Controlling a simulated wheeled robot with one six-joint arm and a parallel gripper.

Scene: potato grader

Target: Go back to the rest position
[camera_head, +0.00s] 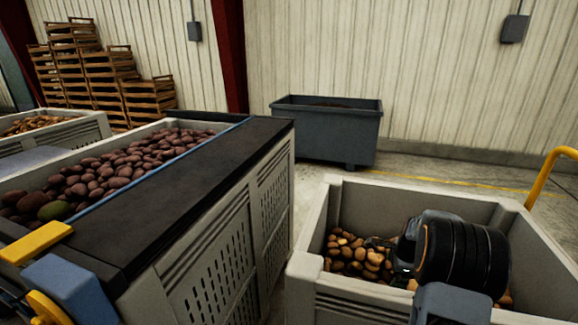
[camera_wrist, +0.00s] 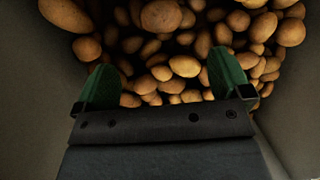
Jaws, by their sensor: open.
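My gripper (camera_wrist: 163,88) is open, with its two green fingers spread apart and nothing held between them in the wrist view. It points down into a grey crate (camera_head: 340,190) of potatoes at the right of the head view. The brown potatoes (camera_wrist: 185,66) lie below and beyond the fingertips. They also show in the head view (camera_head: 355,256), left of my dark wrist. In the head view my arm hides the fingers and part of the crate's contents.
A grader bed (camera_head: 200,185) with dark reddish potatoes (camera_head: 100,172) and one greenish one (camera_head: 53,210) stands at the left. A dark grey bin (camera_head: 330,130) stands by the back wall. Wooden crates (camera_head: 110,75) are stacked at the back left. A yellow rail (camera_head: 553,172) rises at the right.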

